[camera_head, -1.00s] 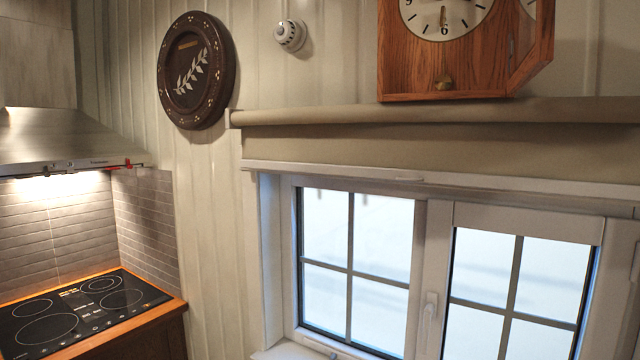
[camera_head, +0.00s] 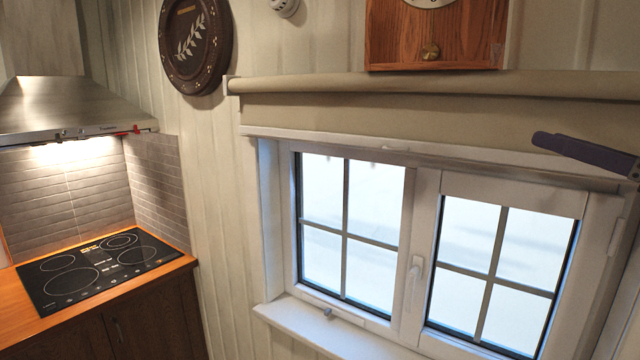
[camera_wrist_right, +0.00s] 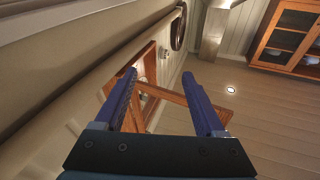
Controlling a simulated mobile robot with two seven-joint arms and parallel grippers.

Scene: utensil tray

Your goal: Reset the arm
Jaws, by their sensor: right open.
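My right gripper (camera_head: 585,152) shows at the right edge of the head view as a dark blue finger in front of the roller blind, above the window. In the right wrist view, its two blue fingers (camera_wrist_right: 160,82) stand well apart with nothing held between them. The gripper is open and empty. My left gripper is not in view.
A window (camera_head: 420,250) with a rolled blind (camera_head: 400,88) fills the right side of the head view. A wooden clock (camera_head: 435,35) hangs above it. A cooktop (camera_head: 100,265) and range hood (camera_head: 70,110) are at left. A wooden cabinet (camera_wrist_right: 285,38) shows in the wrist view.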

